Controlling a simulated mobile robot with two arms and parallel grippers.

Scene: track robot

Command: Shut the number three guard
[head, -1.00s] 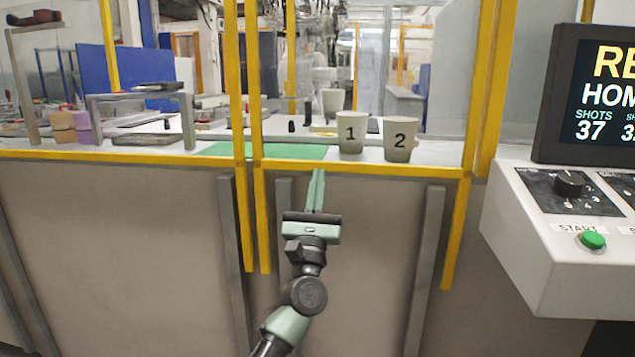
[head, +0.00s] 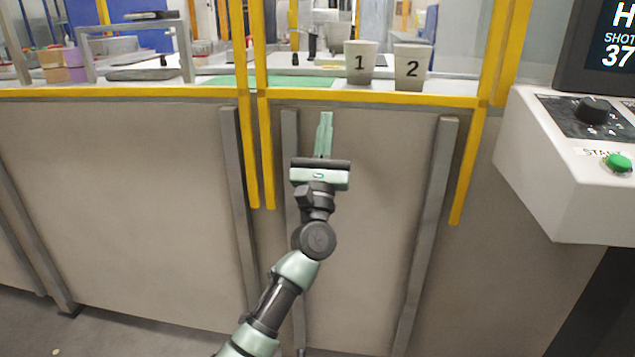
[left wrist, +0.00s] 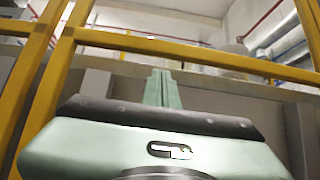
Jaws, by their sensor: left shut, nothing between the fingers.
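A yellow-framed guard (head: 385,98) stands in front of the bench, its lower rail running across between two yellow uprights that reach below it. I see no number on it, so I cannot tell whether it is number three. My left gripper (head: 326,117) is shut and empty, its fingertips pointing up just below that rail, in front of the grey bench front. In the left wrist view the closed fingers (left wrist: 162,84) stand below the yellow rail (left wrist: 190,47). I cannot tell whether they touch it. My right gripper is not in view.
Cups marked 1 (head: 360,63) and 2 (head: 411,68) stand on the bench behind the rail, beside a green mat (head: 290,81). A white console (head: 570,190) with a knob (head: 594,109) and green start button (head: 618,163) juts out at right. Floor shows at lower left.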

